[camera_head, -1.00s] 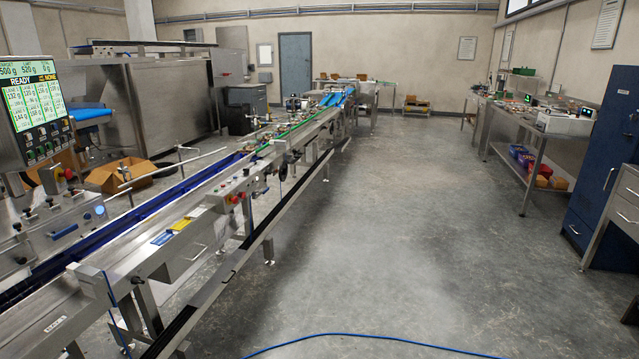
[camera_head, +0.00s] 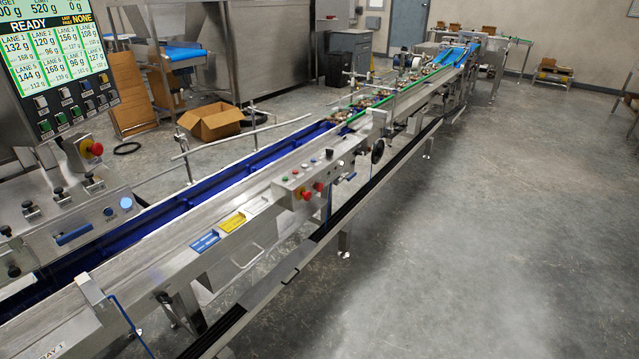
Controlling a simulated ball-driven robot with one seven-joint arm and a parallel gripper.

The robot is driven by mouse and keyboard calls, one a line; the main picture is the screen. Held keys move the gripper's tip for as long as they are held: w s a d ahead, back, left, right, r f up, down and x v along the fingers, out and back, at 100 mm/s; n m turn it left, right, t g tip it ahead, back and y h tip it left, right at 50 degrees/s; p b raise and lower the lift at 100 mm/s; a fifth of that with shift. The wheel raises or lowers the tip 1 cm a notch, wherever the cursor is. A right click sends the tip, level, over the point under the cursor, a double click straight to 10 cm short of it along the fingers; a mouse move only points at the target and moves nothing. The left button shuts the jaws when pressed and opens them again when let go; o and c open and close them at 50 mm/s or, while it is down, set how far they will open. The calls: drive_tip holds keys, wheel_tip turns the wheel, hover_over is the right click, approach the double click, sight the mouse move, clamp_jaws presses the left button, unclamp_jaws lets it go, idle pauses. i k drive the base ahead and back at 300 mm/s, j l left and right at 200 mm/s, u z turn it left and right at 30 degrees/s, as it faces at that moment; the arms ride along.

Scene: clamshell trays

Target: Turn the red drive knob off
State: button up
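A steel control box (camera_head: 290,190) sits on the near side of the conveyor line, at the middle of the head view. Its front face carries two red knobs: a larger one (camera_head: 306,194) and a smaller one (camera_head: 319,186) to its right. I cannot tell which is the drive knob, nor read their settings or labels at this size. Another red knob (camera_head: 96,149), mushroom-shaped, is on the panel below the weighing screen (camera_head: 52,62) at the left. My gripper is not in view.
The conveyor (camera_head: 190,195) with its blue trough runs from lower left to upper right. A low dark rail (camera_head: 350,205) runs along its near side. An open cardboard box (camera_head: 210,122) lies on the floor behind it. The grey floor (camera_head: 480,230) at the right is clear.

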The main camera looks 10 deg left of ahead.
sight(318, 186)
drive_tip(key=i+l+u, duration=0.7)
drive_tip(key=i, duration=0.2)
drive_tip(key=i+j+z, duration=0.55)
drive_tip(key=j, duration=0.15)
drive_tip(key=i+j+z, duration=0.25)
drive_tip(key=j, duration=0.2)
